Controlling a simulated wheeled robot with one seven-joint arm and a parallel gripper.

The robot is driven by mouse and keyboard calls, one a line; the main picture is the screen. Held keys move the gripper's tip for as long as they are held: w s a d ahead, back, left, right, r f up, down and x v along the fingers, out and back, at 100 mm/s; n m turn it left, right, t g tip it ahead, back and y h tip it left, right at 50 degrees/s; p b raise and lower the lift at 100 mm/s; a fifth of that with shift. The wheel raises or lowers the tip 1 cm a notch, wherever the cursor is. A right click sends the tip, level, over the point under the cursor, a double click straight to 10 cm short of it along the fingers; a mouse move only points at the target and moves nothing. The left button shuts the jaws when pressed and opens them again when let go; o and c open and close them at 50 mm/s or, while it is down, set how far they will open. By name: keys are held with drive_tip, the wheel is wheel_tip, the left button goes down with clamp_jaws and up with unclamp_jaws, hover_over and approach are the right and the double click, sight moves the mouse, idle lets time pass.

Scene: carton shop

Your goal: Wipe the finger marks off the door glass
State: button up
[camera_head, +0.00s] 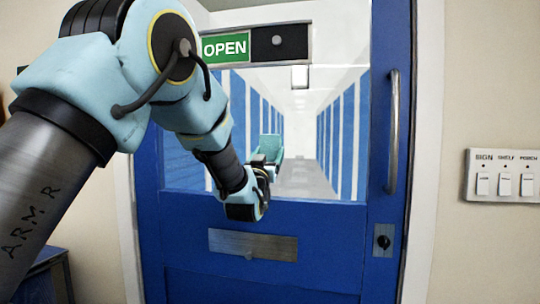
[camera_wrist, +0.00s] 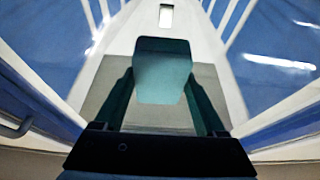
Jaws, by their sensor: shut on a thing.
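The door glass (camera_head: 304,118) fills the upper part of a blue door (camera_head: 330,245), and a corridor with blue panels shows through it. My gripper (camera_head: 264,160) is in front of the lower middle of the glass. It is shut on a teal pad (camera_head: 271,146). In the wrist view the pad (camera_wrist: 162,70) sits between the two dark teal fingers of my gripper (camera_wrist: 161,78). I cannot tell whether the pad touches the glass. I cannot make out finger marks; pale streaks in the wrist view may be lights or reflections. My arm hides the glass's left part.
An OPEN sign (camera_head: 226,48) with a dark slider panel (camera_head: 280,42) is at the glass's top. A metal pull handle (camera_head: 392,132) and a lock (camera_head: 383,242) are on the right. A metal plate (camera_head: 253,245) is below the glass. A switch panel (camera_head: 503,175) is on the right wall.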

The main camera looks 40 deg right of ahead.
drive_tip(key=shift+s+a+f+b, duration=0.1)
drive_tip(key=shift+s+a+b, duration=0.35)
drive_tip(key=shift+a, duration=0.2)
drive_tip(key=shift+s+a+b, duration=0.3)
drive_tip(key=shift+a+b, duration=0.15)
drive_tip(key=shift+a, duration=0.15)
drive_tip(key=shift+s+a+b, duration=0.35)
drive_tip(key=shift+s+a, duration=0.1)
drive_tip(key=shift+a, duration=0.2)
drive_tip(key=shift+s+a+b, duration=0.35)
drive_tip(key=shift+s+a, duration=0.05)
drive_tip(key=shift+a, duration=0.25)
drive_tip(key=shift+a, duration=0.1)
drive_tip(key=shift+s+a+b, duration=0.8)
drive_tip(key=shift+a+b, duration=0.35)
drive_tip(key=shift+b, duration=0.1)
